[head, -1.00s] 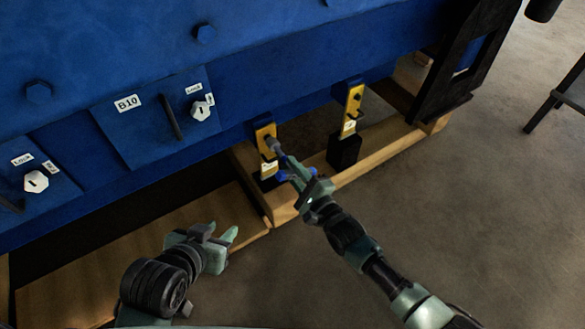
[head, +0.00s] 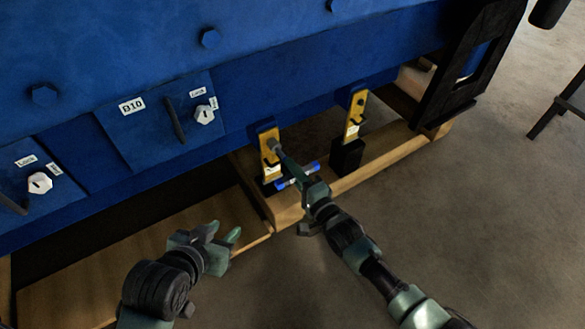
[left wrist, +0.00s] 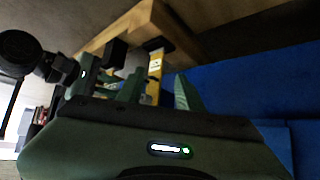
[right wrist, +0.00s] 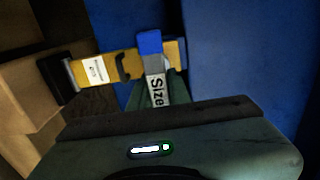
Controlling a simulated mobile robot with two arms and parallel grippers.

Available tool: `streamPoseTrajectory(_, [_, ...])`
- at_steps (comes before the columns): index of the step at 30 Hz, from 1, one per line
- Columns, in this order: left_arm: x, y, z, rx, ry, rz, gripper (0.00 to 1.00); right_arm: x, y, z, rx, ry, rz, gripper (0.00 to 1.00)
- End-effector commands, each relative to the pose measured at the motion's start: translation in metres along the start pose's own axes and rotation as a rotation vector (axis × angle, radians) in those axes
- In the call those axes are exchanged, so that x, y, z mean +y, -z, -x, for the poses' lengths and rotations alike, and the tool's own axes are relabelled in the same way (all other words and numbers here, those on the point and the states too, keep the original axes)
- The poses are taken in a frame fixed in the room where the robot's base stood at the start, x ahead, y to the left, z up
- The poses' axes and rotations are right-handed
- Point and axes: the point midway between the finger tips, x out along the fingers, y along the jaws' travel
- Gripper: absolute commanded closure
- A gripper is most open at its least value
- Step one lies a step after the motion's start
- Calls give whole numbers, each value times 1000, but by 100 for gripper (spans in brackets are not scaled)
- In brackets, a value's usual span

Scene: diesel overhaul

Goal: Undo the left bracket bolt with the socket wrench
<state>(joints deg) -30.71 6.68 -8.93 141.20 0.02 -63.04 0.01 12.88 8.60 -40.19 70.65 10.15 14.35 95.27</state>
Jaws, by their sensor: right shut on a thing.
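The left yellow bracket (head: 269,141) hangs on the lower edge of the blue engine side, with a white label near its bottom. The socket wrench has a grey shaft (head: 285,158) and a blue crossbar (head: 298,175). Its socket end meets the bracket's upper part; the bolt there is hidden. My right gripper (head: 313,188) is shut on the wrench at its handle end. The right wrist view shows a blue bar end (right wrist: 150,43) and a grey part marked "Size" across the bracket (right wrist: 121,64). My left gripper (head: 221,232) is open and empty, low and left of the bracket.
A second yellow bracket (head: 355,108) with a black block (head: 346,154) stands to the right. A wooden beam frame (head: 385,153) runs beneath the engine. Panels with white lock knobs (head: 204,115) are at the left. Open floor (head: 470,220) lies at the right.

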Motion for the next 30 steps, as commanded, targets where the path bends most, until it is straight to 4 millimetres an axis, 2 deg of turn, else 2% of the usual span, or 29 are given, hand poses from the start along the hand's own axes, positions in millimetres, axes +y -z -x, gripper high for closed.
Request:
streamPoseTrajectory(9, [-4, -29, 8, -138, 8, 3, 64, -1, 0, 1, 2, 4, 668, 100])
streamPoseTrajectory(17, [-4, -29, 7, -135, 9, 3, 64, 0, 2, 2, 4, 3, 1232, 100])
streamPoseTrajectory(23, [-1, -6, -1, -20, 2, 1, 64, 2, 2, 2, 5, 3, 1683, 100])
streamPoseTrajectory(30, [5, 42, -5, 205, -11, -2, 64, 3, 2, 3, 5, 2, 2138, 100])
